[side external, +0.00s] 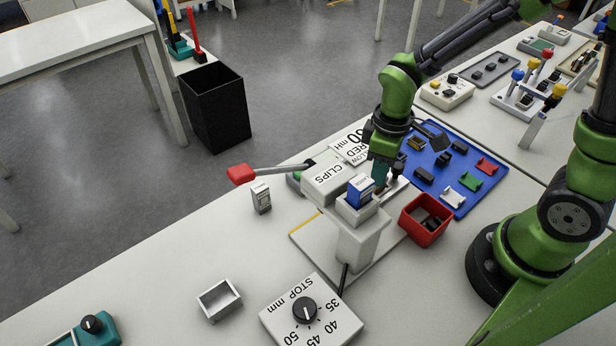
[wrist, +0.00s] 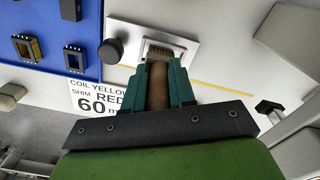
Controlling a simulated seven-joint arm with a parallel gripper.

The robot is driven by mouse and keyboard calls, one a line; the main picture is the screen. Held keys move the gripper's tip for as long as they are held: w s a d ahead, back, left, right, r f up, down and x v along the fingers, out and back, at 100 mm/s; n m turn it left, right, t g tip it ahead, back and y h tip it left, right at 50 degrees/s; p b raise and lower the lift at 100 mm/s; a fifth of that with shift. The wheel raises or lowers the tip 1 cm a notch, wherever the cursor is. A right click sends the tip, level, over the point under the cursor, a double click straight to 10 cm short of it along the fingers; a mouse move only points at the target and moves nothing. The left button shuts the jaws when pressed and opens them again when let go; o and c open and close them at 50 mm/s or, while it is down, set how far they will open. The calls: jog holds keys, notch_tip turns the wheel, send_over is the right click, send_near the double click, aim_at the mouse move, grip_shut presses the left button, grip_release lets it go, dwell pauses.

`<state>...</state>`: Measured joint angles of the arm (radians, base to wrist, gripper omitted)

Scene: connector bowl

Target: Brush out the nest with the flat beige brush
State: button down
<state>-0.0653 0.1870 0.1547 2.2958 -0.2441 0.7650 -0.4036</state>
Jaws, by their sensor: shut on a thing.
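My gripper (wrist: 158,90) is shut on the brush, whose brown-beige handle (wrist: 157,84) shows between the teal fingers in the wrist view. The brush's bristle end (wrist: 160,52) points at the pale square nest (wrist: 187,46), over its recess. I cannot tell whether the bristles touch it. In the side view my gripper (side external: 382,182) is low beside the white press, just behind the blue box. There the brush is mostly hidden by the fingers, and the nest is partly hidden by the gripper and the press.
A red bin (side external: 424,222) with dark parts stands to the right. A blue mat (side external: 463,150) with several small parts lies behind.

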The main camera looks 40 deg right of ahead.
jog(key=shift+d, duration=0.3)
jog(key=shift+s, duration=0.1)
jog(key=shift+a, duration=0.15)
jog(key=shift+a, duration=0.7)
jog(key=shift+r, duration=0.1)
jog(key=shift+r, duration=4.5)
jog(key=shift+f, duration=0.2)
